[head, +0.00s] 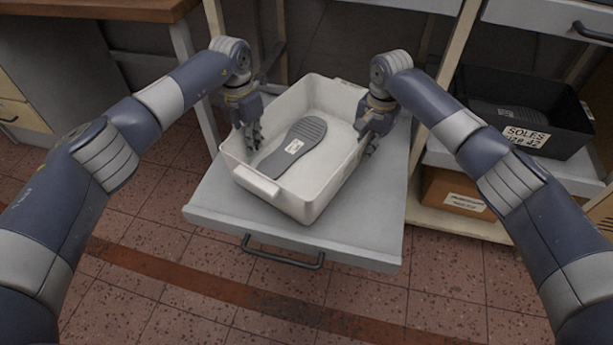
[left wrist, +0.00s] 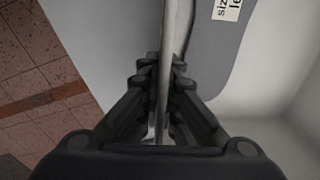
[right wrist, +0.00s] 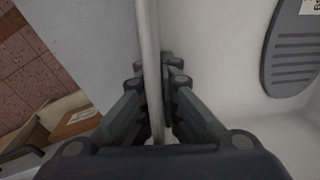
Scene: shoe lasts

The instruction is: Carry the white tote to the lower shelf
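The white tote (head: 268,188) is on a pulled-out grey board with a dark handle (head: 285,255), turned at an angle; I cannot tell whether it is touching the board. A grey shoe sole (head: 302,137) with a white label lies inside it. My left gripper (head: 254,143) is shut on the tote's left wall, one finger on each side; the wall shows between the fingers in the left wrist view (left wrist: 165,80). My right gripper (head: 368,145) is shut on the right wall, which shows between its fingers in the right wrist view (right wrist: 153,80).
At right, a black bin (head: 560,125) labelled "SOLES" stands on a grey shelf, with a cardboard box (head: 452,190) on the lower shelf beneath it. A wooden-topped bench (head: 90,12) stands at left. The tiled floor (head: 150,215) in front is clear.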

